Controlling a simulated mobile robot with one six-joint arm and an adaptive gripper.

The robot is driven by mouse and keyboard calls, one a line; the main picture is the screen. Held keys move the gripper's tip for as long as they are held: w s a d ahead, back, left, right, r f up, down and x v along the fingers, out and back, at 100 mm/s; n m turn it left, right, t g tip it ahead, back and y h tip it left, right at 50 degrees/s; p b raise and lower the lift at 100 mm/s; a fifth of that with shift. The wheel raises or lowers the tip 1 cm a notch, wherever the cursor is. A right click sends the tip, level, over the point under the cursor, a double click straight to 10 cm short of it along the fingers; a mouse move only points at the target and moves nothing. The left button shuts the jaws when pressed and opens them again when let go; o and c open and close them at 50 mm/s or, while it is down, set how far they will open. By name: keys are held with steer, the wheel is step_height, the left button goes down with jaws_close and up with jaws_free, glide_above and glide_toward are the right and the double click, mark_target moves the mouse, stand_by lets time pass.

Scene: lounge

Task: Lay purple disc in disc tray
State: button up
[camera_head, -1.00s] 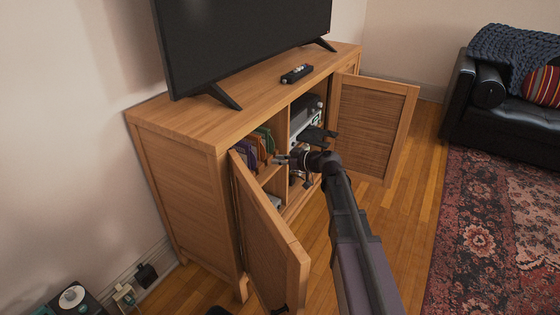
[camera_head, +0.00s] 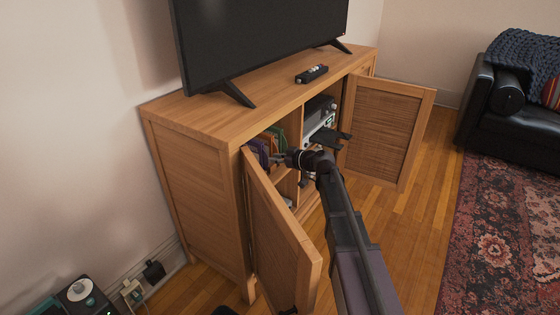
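Several upright cases (camera_head: 258,150), purple, brown and green, stand on the left shelf inside the open TV cabinet (camera_head: 196,120). A purple one is at the near end of the row. My gripper (camera_head: 278,160) is at the left compartment's opening, by the cases. Its fingers are small and partly hidden, so I cannot tell whether it is open, shut or holding anything. On the right side, a dark flat piece (camera_head: 330,138), which may be the disc tray, sticks out in front of a grey device (camera_head: 318,118). No loose purple disc is clearly visible.
The left cabinet door (camera_head: 282,235) stands open close to my arm. The right door (camera_head: 386,130) is open too. A TV (camera_head: 255,40) and a remote (camera_head: 312,74) are on top. A black sofa (camera_head: 510,105) and a patterned rug (camera_head: 500,230) are at right; wooden floor between is clear.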

steer(key=shift+b+x, duration=0.35)
steer(key=shift+x, duration=0.95)
jaws_close()
steer(key=s+d, duration=0.6)
steer(key=d, duration=0.2)
steer(key=shift+d, duration=0.4)
stand_by(5.1)
